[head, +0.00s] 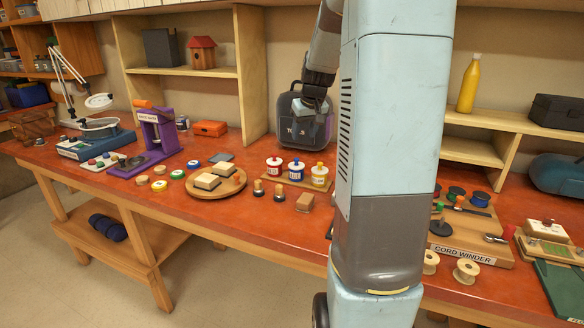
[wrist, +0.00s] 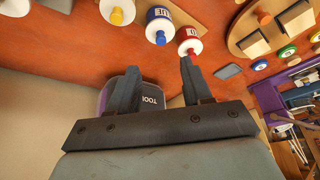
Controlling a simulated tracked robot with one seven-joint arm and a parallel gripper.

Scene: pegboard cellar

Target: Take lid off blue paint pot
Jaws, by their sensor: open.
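The blue paint pot (head: 296,172) stands on a wooden board, between the red pot (head: 274,169) and the yellow pot (head: 319,179). Its pale lid with a blue knob (head: 296,161) is on it. In the wrist view the blue pot (wrist: 158,16) is near the top edge, with its lid (wrist: 157,33) facing me. The red pot (wrist: 187,31) is just right of it there, and the yellow pot (wrist: 116,7) is left. My gripper (wrist: 160,63) is open and empty, above and behind the pots, apart from them.
A dark tool case (head: 301,128) stands behind the pots, close to my gripper. A round board (head: 220,190) is to the left. A cord winder (head: 462,253) is to the right.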

